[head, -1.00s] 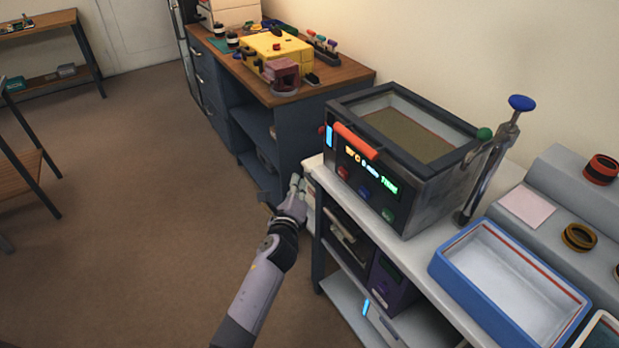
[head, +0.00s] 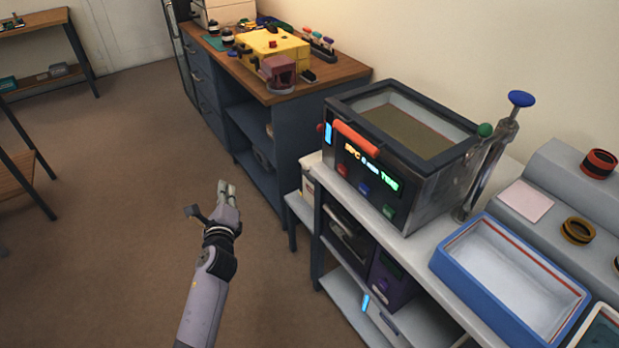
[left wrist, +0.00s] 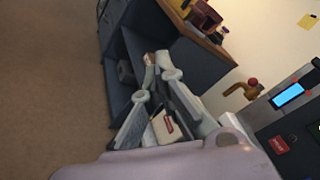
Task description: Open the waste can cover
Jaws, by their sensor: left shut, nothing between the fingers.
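My left gripper (head: 226,188) is shut and empty, held over the brown floor to the left of the bench. It also shows in the left wrist view (left wrist: 158,68), with its fingertips close together. A small pale container (head: 308,188), which may be the waste can, stands at the left end of the bench, to the right of my gripper and apart from it. In the left wrist view a pale container with a red label (left wrist: 166,124) shows behind the finger links, partly hidden. I cannot tell whether its cover is open or shut. My right gripper is not in view.
A tank with lit displays (head: 362,175) stands on the bench, beside a lever press (head: 490,155) and a blue-rimmed tray (head: 455,272). A wood-topped cabinet (head: 335,82) carries a yellow case (head: 268,45). The floor (head: 110,190) to the left is clear.

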